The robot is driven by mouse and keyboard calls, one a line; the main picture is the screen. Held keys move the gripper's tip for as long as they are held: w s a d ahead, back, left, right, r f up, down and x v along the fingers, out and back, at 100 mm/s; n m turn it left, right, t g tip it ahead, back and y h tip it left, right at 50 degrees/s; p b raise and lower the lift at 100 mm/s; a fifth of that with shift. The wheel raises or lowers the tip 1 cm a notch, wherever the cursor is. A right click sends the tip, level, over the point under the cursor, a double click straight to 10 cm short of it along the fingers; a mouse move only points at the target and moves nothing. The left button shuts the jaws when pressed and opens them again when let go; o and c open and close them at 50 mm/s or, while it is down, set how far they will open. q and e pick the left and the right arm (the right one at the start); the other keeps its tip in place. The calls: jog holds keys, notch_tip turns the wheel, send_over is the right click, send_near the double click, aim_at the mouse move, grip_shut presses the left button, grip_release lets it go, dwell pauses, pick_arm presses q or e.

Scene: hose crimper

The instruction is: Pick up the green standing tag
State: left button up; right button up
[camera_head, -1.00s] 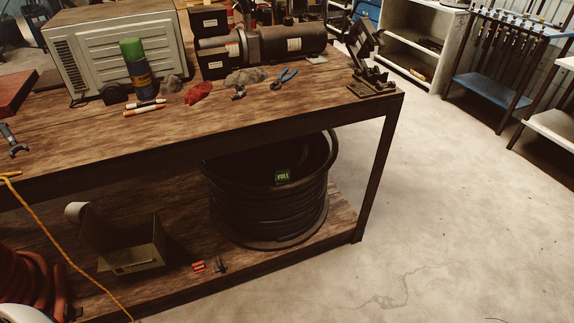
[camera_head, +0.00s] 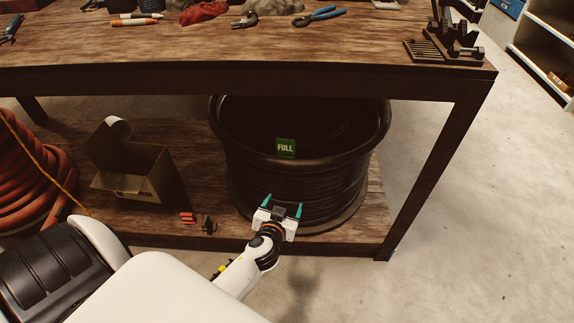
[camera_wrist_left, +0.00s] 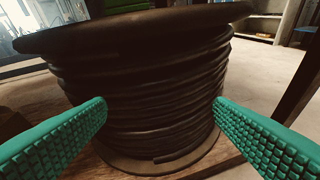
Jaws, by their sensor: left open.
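The green tag (camera_head: 286,148), marked "FULL", stands upright at the near rim of the black hose reel (camera_head: 310,180) on the lower shelf. My left gripper (camera_head: 282,209) is open and empty in front of the reel, below the tag. In the left wrist view its green fingers (camera_wrist_left: 160,135) are spread wide, facing the coiled black hose (camera_wrist_left: 150,95). A green patch (camera_wrist_left: 122,6) shows at the top edge of that view, above the reel's rim; it looks like part of the tag. My right gripper is not in view.
The workbench top (camera_head: 200,50) overhangs the shelf above the reel. A cardboard box (camera_head: 140,172), small red pieces (camera_head: 188,218) and an orange hose coil (camera_head: 35,185) lie to the left. A table leg (camera_head: 432,175) stands right of the reel. The floor at right is clear.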

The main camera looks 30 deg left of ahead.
aim_at(285, 145)
pick_arm(q)
notch_tip(285, 145, up, 10)
jog(key=w+a+r+n+t+y+b, duration=0.1)
jog(key=w+a+n+t+y+b, duration=0.1)
jog(key=a+t+y+b, duration=0.1)
jog(key=p+x, duration=0.1)
jog(key=x, duration=0.4)
jog(key=shift+w, duration=0.4)
jog(key=shift+f+x, duration=0.15)
jog(key=shift+x, duration=1.25)
jog(key=shift+f+x, duration=0.15)
jog(key=shift+x, duration=1.25)
jog(key=shift+d, duration=0.1)
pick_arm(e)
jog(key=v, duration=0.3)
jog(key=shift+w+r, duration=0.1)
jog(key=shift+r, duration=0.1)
pick_arm(q)
jog(key=c, duration=1)
jog(key=shift+c, duration=0.2)
